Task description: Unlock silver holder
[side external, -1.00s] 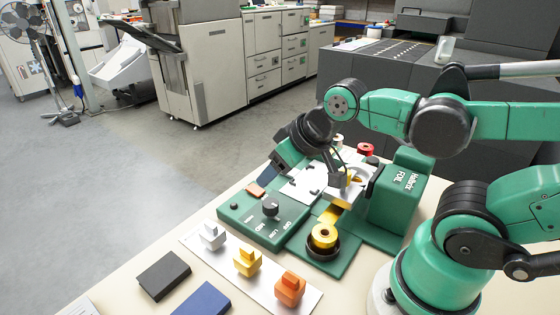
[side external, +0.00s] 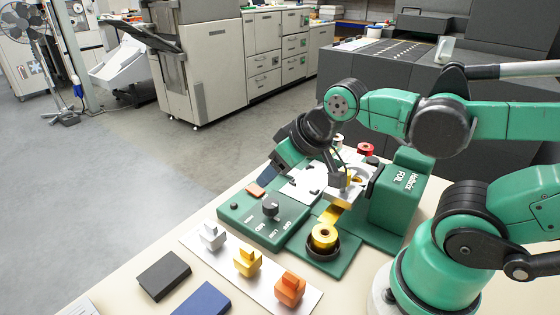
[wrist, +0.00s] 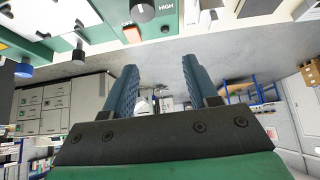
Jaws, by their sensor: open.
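A green foil machine (side external: 400,190) stands on the table. A silver-grey block (side external: 345,188) with a yellow part sits at its front, partly hidden behind my wrist; I cannot tell whether it is the silver holder or locked. A silver-coloured block (side external: 211,237) stands on a white strip in front, beside a gold one (side external: 247,261) and a copper one (side external: 289,288).
The panel has a black knob (side external: 270,208) and an orange-brown switch (side external: 255,190). A gold foil roll (side external: 323,236) and a red roll (side external: 366,149) stand nearby. Black (side external: 164,275) and blue (side external: 203,300) flat boxes lie on the table's front part.

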